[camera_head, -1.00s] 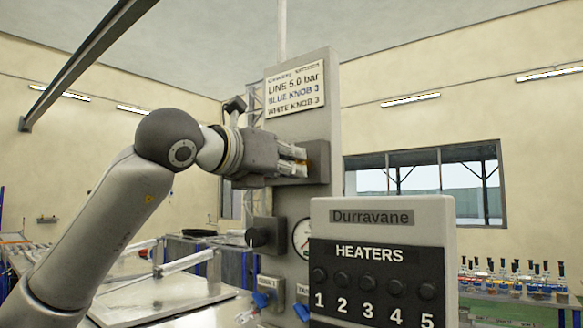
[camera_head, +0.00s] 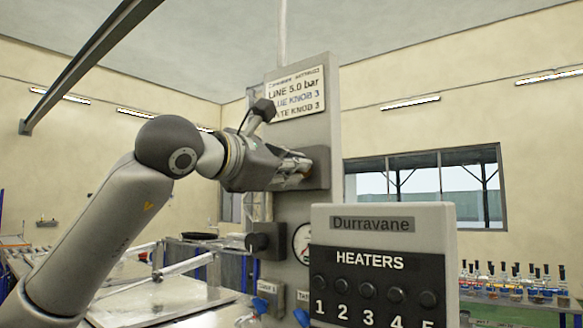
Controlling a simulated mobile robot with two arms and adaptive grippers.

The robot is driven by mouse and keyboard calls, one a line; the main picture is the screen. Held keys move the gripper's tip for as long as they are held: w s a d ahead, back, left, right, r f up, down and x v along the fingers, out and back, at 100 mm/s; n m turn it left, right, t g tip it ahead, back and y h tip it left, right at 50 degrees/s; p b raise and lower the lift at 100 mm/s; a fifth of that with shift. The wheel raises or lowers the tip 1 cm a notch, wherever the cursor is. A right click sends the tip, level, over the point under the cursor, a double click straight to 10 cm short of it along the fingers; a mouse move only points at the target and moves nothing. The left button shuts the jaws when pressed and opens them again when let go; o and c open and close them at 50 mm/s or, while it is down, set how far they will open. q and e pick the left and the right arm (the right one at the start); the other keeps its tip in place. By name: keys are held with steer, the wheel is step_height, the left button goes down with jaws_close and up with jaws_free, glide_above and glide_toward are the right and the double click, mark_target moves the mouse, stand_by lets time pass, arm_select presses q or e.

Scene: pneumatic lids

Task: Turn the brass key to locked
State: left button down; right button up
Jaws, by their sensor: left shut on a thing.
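My left gripper (camera_head: 298,168) is at the dark lock block (camera_head: 319,165) on the grey panel column, below the white sign. Its fingers are shut on the brass key, which they almost wholly hide. The gripper is rolled, with its wrist camera tilted up to the right. I cannot read the key's angle or any lock marks. My right gripper does not show.
The sign (camera_head: 296,91) reads line 5.0 bar. A black knob (camera_head: 262,241) and a gauge (camera_head: 302,243) sit lower on the column (camera_head: 318,110). The Durravane heaters box (camera_head: 383,262) stands in front at the right. Blue valve handles (camera_head: 260,308) show below.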

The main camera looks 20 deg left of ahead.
arm_select(q)
steer(key=shift+m, duration=0.4)
steer(key=c, duration=1.7)
jaws_free()
steer(key=shift+o, duration=0.3)
steer(key=v, duration=1.2)
